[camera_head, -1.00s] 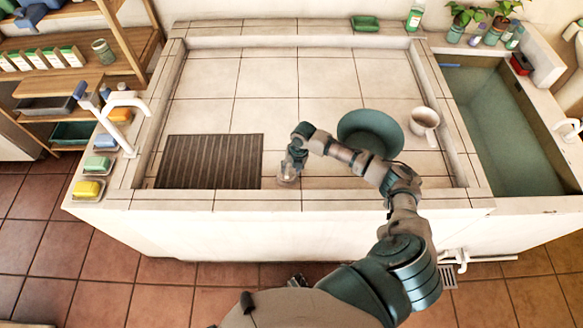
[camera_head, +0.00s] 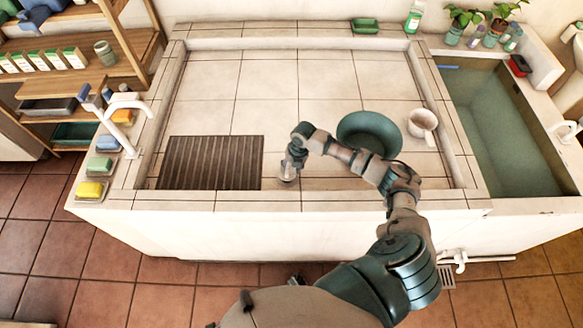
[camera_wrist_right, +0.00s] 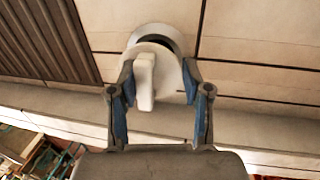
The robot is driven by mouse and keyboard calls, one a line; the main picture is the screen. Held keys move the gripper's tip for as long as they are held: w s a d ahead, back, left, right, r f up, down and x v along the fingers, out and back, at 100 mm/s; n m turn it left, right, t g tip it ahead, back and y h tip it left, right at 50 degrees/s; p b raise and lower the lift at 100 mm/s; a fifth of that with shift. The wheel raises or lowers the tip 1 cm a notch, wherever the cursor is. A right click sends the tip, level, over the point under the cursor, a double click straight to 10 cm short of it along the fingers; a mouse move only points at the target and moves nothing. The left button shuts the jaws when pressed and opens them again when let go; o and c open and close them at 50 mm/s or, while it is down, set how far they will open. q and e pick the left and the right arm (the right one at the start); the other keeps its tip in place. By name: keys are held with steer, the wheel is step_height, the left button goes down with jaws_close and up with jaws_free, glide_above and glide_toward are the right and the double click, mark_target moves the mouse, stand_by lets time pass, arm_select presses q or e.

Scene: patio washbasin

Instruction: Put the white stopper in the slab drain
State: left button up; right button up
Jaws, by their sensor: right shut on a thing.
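The white stopper (camera_wrist_right: 146,80), with an upright grip tab, is between the fingers of my right gripper (camera_wrist_right: 160,108) in the right wrist view. The gripper is shut on it. The slab drain (camera_wrist_right: 158,33) is a pale round ring with a dark opening partly showing just beyond the stopper. The stopper overlaps the drain's near side in this view and looks off-centre; I cannot tell whether they touch. In the head view my right gripper (camera_head: 288,170) is low over the slab's front, right of the ribbed mat, and largely hides the stopper. My left gripper is not seen.
A brown ribbed mat (camera_head: 211,162) lies left of the drain. A teal bowl (camera_head: 369,130) stands behind my right arm, with a white mug (camera_head: 423,122) to its right. A raised rim (camera_head: 320,201) runs along the slab's front. The slab's back is clear.

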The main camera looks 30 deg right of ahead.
steer(key=shift+r+p, duration=0.2)
steer(key=shift+p, duration=0.1)
stand_by(0.7)
steer(key=o, duration=1.1)
steer(key=shift+r, duration=0.1)
steer(key=r+p, duration=0.3)
steer(key=d+r+p, duration=0.1)
steer(key=r+p, duration=0.3)
steer(key=s+r+p, duration=0.1)
steer(key=r+p, duration=0.2)
steer(key=shift+d+r, duration=0.3)
steer(key=shift+d, duration=0.1)
